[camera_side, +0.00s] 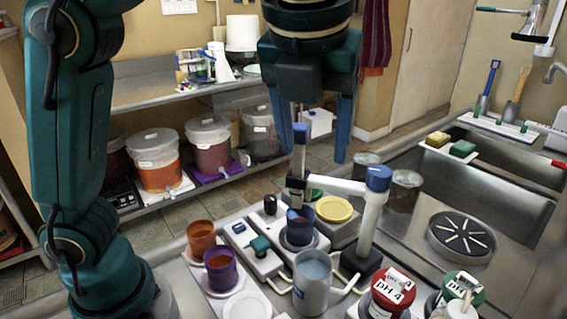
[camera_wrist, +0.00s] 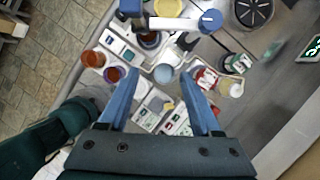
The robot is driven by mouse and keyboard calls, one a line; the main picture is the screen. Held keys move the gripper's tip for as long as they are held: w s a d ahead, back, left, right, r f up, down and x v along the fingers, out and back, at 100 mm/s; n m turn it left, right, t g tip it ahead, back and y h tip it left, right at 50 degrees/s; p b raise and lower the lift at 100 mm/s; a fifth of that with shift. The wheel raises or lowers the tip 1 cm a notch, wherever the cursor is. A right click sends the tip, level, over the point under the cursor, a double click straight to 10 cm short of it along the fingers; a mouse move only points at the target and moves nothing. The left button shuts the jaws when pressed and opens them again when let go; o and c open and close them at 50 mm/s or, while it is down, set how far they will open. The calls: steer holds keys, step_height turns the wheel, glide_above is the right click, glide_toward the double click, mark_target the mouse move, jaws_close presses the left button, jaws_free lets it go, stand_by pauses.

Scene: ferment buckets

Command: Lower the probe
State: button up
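The stand post (camera_side: 370,220) has a blue cap. Below the probe is a dark blue cup (camera_side: 300,228) with reddish liquid; I cannot tell whether the probe's tip is inside it. My gripper (camera_side: 314,155) is open, its two blue fingers pointing down, high near the probe in the side view. In the wrist view nothing is between the fingers (camera_wrist: 160,85).
An orange cup (camera_side: 201,238), a purple cup (camera_side: 221,270) and a pale mug (camera_side: 312,285) stand around the cup. A red-lidded pH 4 jar (camera_side: 391,293) is at front right. The sink (camera_side: 490,165) is on the right; lidded buckets (camera_side: 156,160) stand on a back shelf.

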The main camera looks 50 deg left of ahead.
step_height(320, 180, up, 2)
glide_above(299, 126)
steer(key=s+d, duration=0.2)
steer(key=shift+n, duration=0.3)
steer(key=shift+a+x, duration=0.15)
steer(key=shift+x, duration=1.1)
steer(key=shift+a+x, duration=0.15)
steer(key=shift+x, duration=1.1)
steer(key=shift+w+r, duration=0.15)
jaws_close()
